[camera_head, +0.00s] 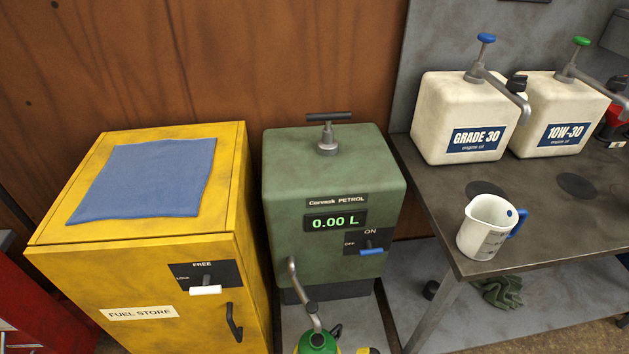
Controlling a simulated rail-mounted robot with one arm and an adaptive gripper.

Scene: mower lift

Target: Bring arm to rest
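My gripper and arm are not in this view, so I cannot see their pose or whether the gripper holds anything. The green petrol pump (330,175) stands in the middle and its display (335,222) reads 0.00 L. Its blue-tipped switch (372,251) sits under the ON label. The yellow fuel store cabinet (140,270) is at the left, with a white-tipped lever (205,290) on its FREE/LOCK plate and its door looking shut.
A blue cloth (145,178) lies on the cabinet. A metal bench (440,190) at the right holds a white jug (487,228), a GRADE 30 container (463,115) and a 10W-30 container (555,112). A green object (318,342) is partly cut off below the pump. Gloves (500,291) lie on the lower shelf.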

